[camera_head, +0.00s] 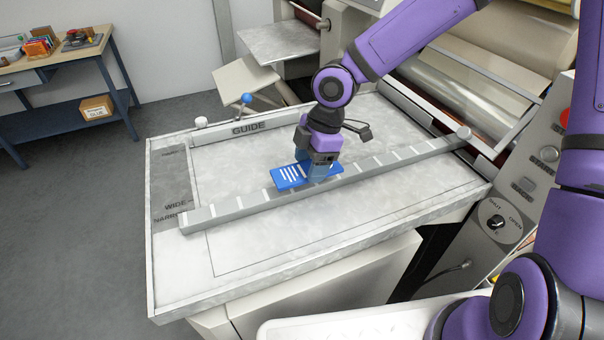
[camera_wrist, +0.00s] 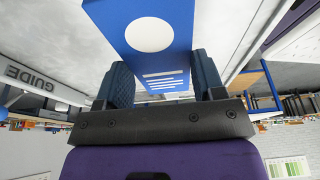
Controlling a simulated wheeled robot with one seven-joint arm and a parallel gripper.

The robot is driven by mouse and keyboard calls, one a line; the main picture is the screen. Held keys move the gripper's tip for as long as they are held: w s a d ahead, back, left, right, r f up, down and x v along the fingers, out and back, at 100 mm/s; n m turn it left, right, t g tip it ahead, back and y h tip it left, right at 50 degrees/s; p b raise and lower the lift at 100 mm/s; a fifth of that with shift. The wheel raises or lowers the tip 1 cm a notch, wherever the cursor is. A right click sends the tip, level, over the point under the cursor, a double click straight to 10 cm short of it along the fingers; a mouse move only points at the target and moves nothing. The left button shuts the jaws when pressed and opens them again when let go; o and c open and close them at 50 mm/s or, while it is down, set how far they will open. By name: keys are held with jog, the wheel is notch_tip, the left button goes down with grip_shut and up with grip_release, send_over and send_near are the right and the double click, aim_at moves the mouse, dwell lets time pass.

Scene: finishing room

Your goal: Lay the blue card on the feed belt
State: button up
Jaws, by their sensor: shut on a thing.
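The blue card (camera_head: 290,178) has white lines on its face. In the wrist view the card (camera_wrist: 155,50) also shows a white circle, and it stands out from between my two dark blue fingers. My gripper (camera_head: 320,173) is shut on the card, over the middle of the pale feed surface (camera_head: 240,175), close to the far side of the long grey ruled bar. I cannot tell whether the card touches the surface. The feed belt is not clearly distinct from this pale bed. My gripper hides part of the card.
The long grey ruled bar (camera_head: 230,209) crosses the bed diagonally. The GUIDE rail (camera_head: 250,128) runs along the far side, with a blue-knobbed lever (camera_head: 246,99) behind it. Rollers (camera_head: 475,85) stand at the back right, beside a control panel (camera_head: 500,222). The near bed is clear.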

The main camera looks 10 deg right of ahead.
aim_at(304, 167)
jog(key=shift+w+a, duration=0.1)
jog(key=shift+a, duration=0.7)
jog(key=shift+f, duration=1.85)
jog(key=o, duration=0.9)
jog(key=shift+f, duration=0.1)
jog(key=v, duration=1.2)
jog(key=shift+d, duration=0.1)
